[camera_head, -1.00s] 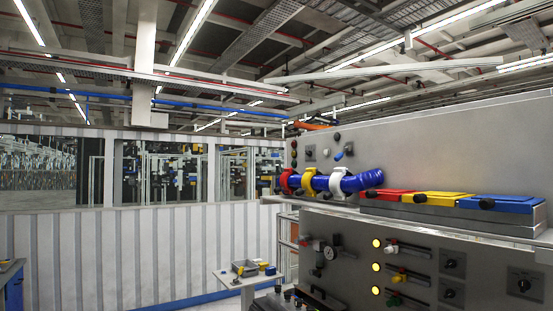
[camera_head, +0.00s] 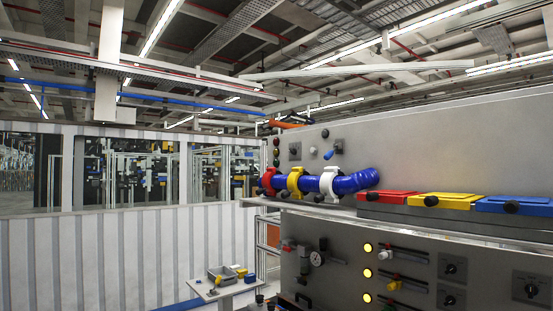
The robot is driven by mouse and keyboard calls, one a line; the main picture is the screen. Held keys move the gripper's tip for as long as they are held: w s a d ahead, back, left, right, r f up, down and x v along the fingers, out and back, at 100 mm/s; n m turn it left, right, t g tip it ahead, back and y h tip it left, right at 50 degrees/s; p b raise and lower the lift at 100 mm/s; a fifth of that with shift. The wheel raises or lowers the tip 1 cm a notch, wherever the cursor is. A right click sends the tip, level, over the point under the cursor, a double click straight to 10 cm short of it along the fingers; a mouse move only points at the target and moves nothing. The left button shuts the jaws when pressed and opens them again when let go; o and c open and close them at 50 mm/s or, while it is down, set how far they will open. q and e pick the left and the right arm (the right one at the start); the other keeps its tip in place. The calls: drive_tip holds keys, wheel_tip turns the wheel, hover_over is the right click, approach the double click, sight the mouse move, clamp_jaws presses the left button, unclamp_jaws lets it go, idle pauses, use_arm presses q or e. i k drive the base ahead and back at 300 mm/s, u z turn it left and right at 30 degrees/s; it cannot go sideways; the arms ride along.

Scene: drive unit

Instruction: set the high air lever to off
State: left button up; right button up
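The drive unit's grey lower panel (camera_head: 430,295) fills the lower right. It carries levers with a white knob (camera_head: 383,254) and a yellow knob (camera_head: 394,285), each beside a lit yellow lamp; a lower one is cut off by the frame edge. Left of them are a round gauge (camera_head: 317,258), a small red-handled part (camera_head: 288,247) and black fittings. On the upper panel a small blue handle (camera_head: 328,154) sits at a tilt. No label is readable, so I cannot tell which one is the high air lever. Neither gripper is in view.
A blue hose (camera_head: 345,184) with red, yellow and white clamps lies on the unit's ledge (camera_head: 400,222). Red, yellow and blue boxes (camera_head: 450,200) stand to its right. A small table (camera_head: 222,290) with a tray stands left of the unit, before a white fence (camera_head: 110,250).

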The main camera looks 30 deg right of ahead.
sight(328, 154)
drive_tip(key=u, duration=0.15)
drive_tip(key=i, duration=1.65)
drive_tip(key=z, duration=0.9)
drive_tip(key=i, duration=0.95)
drive_tip(key=z, duration=0.9)
